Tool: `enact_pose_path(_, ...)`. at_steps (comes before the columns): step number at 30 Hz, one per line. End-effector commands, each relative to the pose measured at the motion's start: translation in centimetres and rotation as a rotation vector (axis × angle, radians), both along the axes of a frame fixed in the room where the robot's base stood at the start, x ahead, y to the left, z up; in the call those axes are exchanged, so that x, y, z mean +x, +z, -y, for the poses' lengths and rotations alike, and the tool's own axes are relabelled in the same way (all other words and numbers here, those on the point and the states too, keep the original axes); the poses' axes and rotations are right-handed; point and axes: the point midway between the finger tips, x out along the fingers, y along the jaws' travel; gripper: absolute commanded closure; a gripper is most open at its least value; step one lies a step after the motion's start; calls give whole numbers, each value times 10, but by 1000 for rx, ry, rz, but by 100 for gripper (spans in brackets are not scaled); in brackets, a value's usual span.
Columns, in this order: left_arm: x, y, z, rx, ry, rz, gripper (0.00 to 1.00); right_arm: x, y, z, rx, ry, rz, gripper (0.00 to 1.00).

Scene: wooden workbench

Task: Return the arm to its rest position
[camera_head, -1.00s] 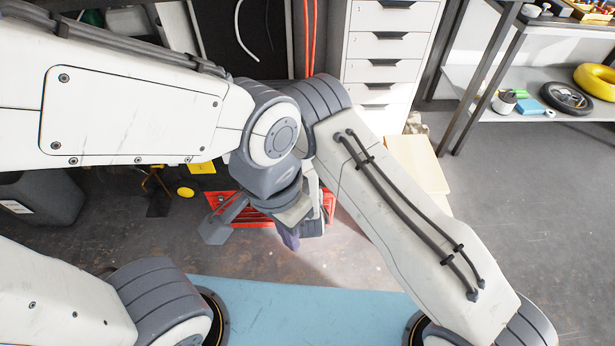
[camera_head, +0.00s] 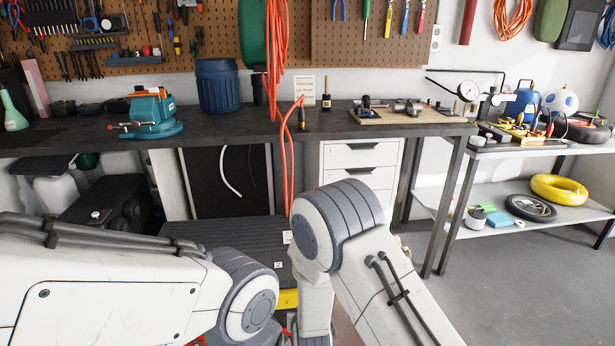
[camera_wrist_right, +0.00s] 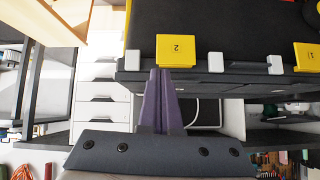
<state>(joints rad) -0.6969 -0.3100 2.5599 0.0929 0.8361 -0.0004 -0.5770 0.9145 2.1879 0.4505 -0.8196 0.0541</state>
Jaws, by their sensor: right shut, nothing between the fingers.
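My right arm (camera_head: 375,265) comes in from the lower right in the head view, bent at a grey joint. Its gripper does not show there. In the right wrist view my right gripper (camera_wrist_right: 160,76) has its two purple fingers together and holds nothing. Its tips appear over the edge of a black case with a yellow tag "2" (camera_wrist_right: 175,50); I cannot tell whether they touch it. My left arm (camera_head: 110,290) comes in from the left in the head view, and its gripper is out of sight.
A dark workbench (camera_head: 240,128) crosses the back, with a teal vise (camera_head: 152,112), a blue bin (camera_head: 218,86) and a wooden board (camera_head: 405,115). White drawers (camera_head: 358,155) stand under it. A grey shelf unit (camera_head: 540,212) is at right. Open floor (camera_head: 520,290) lies at lower right.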

Motion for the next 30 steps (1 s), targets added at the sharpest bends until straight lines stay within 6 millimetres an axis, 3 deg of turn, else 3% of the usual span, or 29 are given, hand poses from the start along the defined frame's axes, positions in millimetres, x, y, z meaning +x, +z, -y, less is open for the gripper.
enact_pose_path(1,0,0,0,0,0,0,100,3,23,18,14,-17,-45,100)
enact_pose_path(6,0,0,0,0,0,0,100,-22,72,77,15,-27,-235,100)
enact_pose_path(12,0,0,0,0,0,0,100,-70,110,131,-13,-32,-396,100)
enact_pose_path(27,0,0,0,0,0,0,100,-161,150,201,-79,-69,-602,100)
enact_pose_path(29,0,0,0,0,0,0,100,-170,153,205,-87,-72,-623,100)
enact_pose_path(30,0,0,0,0,0,0,100,-171,154,195,-93,-40,-624,100)
